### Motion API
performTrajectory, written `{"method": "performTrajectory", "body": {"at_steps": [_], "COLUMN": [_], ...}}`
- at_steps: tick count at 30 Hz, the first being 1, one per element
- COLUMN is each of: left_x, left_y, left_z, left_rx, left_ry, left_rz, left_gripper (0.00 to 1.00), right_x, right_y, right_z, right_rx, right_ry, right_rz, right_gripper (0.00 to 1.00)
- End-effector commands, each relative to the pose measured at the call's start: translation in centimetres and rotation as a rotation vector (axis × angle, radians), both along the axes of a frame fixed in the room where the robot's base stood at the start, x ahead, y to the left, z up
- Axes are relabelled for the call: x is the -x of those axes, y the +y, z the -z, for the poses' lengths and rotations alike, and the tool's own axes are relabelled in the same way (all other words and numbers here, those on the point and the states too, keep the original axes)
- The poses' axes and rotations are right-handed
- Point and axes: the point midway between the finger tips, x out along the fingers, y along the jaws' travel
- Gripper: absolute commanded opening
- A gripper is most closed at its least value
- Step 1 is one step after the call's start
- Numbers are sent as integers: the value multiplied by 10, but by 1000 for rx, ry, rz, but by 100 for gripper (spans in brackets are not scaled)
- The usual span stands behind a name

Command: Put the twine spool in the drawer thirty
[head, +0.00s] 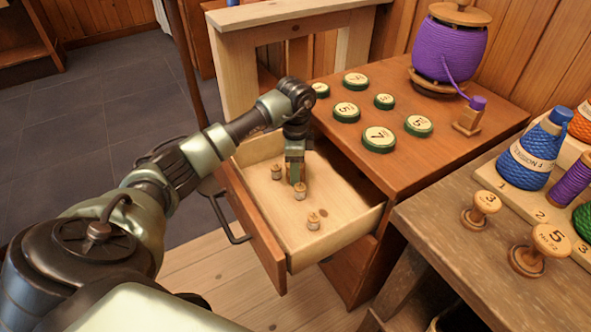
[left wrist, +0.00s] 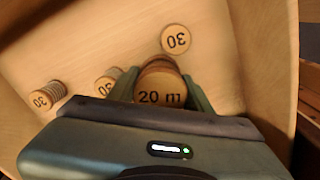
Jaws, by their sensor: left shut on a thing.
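The open drawer (head: 350,222) of the cabinet holds several small wooden spools, among them a near one (head: 313,222), a middle one (head: 300,192) and a far left one (head: 277,172). In the left wrist view three round tops read 30: one at the top (left wrist: 176,39), one at the left (left wrist: 47,96) and one partly hidden (left wrist: 108,86). My left gripper (head: 294,180) points down inside the drawer. Its fingers are shut on a round spool (left wrist: 160,78) marked 20 m. I cannot tell whether that spool touches the drawer floor.
Several green-rimmed numbered discs (head: 380,138) lie on the cabinet top, with a large purple twine holder (head: 448,50) behind. The right bench (head: 450,245) carries spools marked 3 (head: 486,203) and 5 (head: 540,250) and a blue cone (head: 535,150).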

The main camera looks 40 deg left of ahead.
Motion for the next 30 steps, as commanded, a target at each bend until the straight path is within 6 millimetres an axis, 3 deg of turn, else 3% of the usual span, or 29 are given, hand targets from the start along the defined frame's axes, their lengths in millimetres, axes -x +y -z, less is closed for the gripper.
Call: {"method": "performTrajectory", "body": {"at_steps": [7,8,20,23,30], "left_x": [0,0,-1,-1,-1], "left_y": [0,0,0,0,0], "left_z": [2,2,-4,-17,-69], "left_rx": [0,0,1,1,-1], "left_ry": [0,0,-2,-3,-4], "left_rz": [0,0,0,0,0], "left_gripper": [8,58,59,59,59], "right_x": [0,0,-1,-1,2], "right_y": [0,0,0,0,1], "right_z": [0,-1,-2,8,43], "right_rx": [0,0,0,0,1], "right_ry": [0,-1,-2,3,26], "right_rz": [0,0,1,-1,-4], "right_gripper": [72,72,72,72,72]}}
